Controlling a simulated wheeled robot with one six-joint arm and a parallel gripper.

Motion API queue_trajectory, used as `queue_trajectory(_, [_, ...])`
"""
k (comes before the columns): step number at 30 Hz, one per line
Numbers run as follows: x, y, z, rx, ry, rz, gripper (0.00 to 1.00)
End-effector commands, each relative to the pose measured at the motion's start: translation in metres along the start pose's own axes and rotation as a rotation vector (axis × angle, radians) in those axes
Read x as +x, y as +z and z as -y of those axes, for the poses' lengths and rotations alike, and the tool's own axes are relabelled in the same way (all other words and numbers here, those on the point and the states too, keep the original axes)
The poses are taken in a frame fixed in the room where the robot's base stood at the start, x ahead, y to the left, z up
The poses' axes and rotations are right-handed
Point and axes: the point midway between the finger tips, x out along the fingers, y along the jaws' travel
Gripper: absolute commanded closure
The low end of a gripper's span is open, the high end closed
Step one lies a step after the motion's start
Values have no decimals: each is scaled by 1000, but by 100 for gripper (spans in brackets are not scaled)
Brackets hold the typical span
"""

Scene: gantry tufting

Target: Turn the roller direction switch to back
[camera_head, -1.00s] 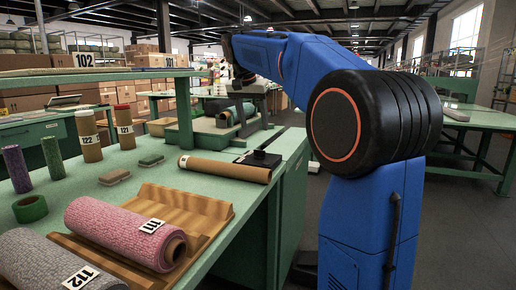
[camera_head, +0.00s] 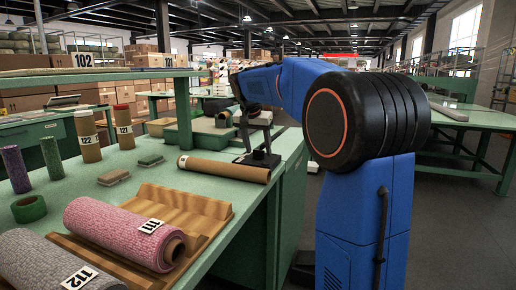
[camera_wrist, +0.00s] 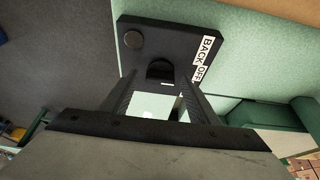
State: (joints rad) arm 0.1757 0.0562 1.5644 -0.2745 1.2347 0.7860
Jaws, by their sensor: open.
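The roller direction switch is a dark knob (camera_wrist: 160,72) on a black control box (camera_wrist: 190,42) in the wrist view. A white label (camera_wrist: 205,58) on the box reads BACK and OFF. A small white mark shows at the knob's near edge, on the OFF side. My gripper (camera_wrist: 159,80) is open, with one finger on each side of the knob; I cannot tell whether they touch it. In the head view my gripper (camera_head: 259,148) is down at the box (camera_head: 258,160) on the green bench, hiding part of it.
A brown roll (camera_head: 222,169) lies just left of the box. A pink roll (camera_head: 120,230) marked 111 and a grey roll (camera_head: 50,262) marked 112 lie nearer, by a wooden rack (camera_head: 185,205). A green tray (camera_head: 205,132) with machine parts stands behind the box.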

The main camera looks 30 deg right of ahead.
Motion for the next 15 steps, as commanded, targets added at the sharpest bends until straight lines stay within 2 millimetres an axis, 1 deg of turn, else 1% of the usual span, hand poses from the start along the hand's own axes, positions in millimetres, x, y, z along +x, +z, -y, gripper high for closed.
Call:
queue_trajectory(3, [0,0,0,0,0,0,45])
queue_trajectory(4, [0,0,0,0,0,0,50])
queue_trajectory(5, [0,0,0,0,0,0,57])
queue_trajectory(6, [0,0,0,0,0,0,67])
queue_trajectory(8, [0,0,0,0,0,0,81])
queue_trajectory(9, [0,0,0,0,0,0,87])
queue_trajectory(15, [-1,0,0,-7,-3,0,86])
